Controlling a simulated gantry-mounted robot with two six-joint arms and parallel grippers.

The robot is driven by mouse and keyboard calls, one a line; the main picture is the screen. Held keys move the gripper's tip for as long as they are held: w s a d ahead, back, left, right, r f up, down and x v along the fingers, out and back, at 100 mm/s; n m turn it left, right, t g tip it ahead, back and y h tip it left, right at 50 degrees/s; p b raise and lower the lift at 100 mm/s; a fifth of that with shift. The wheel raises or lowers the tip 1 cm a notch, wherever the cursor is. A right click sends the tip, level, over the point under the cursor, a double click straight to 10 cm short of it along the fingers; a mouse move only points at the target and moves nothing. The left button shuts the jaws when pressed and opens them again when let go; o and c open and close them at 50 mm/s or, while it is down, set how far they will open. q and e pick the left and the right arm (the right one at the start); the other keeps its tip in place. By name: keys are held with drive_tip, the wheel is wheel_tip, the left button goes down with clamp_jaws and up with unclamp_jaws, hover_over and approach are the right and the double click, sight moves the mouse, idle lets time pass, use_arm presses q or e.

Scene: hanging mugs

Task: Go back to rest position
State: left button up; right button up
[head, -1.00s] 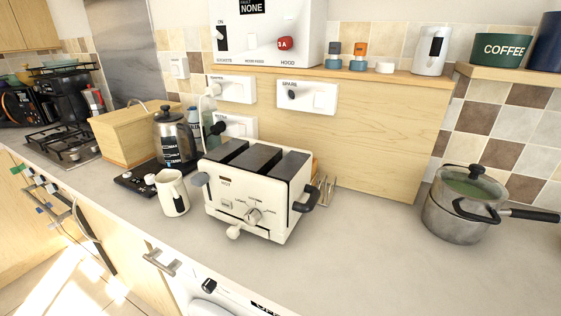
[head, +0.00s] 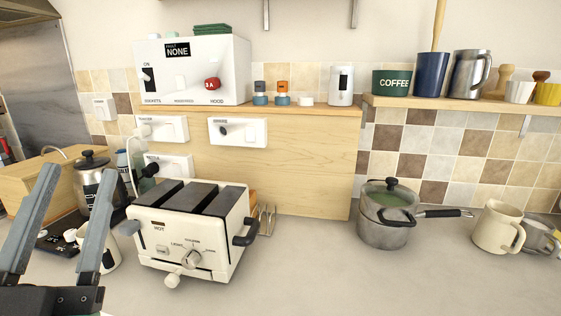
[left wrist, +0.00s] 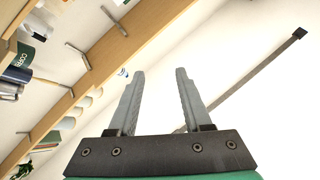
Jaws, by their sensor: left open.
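My left gripper (head: 62,222) is at the lower left of the head view, raised in front of the counter with its fingers spread. It is empty. In the left wrist view the same gripper (left wrist: 158,100) points up past the shelf, with nothing between its fingers. My right gripper is in neither view.
A cream toaster (head: 190,232) stands right of my left gripper. A lidded pot (head: 387,225) stands farther right. A wall shelf (head: 470,104) holds canisters.

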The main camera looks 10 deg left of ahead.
use_arm(q)
drive_tip(key=s+d+r+m+t+h, duration=0.1)
drive_tip(key=s+d+r+t+h, duration=0.2)
drive_tip(key=d+r+h, duration=0.5)
wheel_tip(320, 180, up, 23)
drive_tip(key=a+h+p, duration=0.1)
drive_tip(key=a+p, duration=0.1)
drive_tip(key=p, duration=2.4)
drive_tip(key=shift+n+h, duration=0.3)
drive_tip(key=shift+n, duration=0.1)
drive_tip(key=shift+f, duration=0.15)
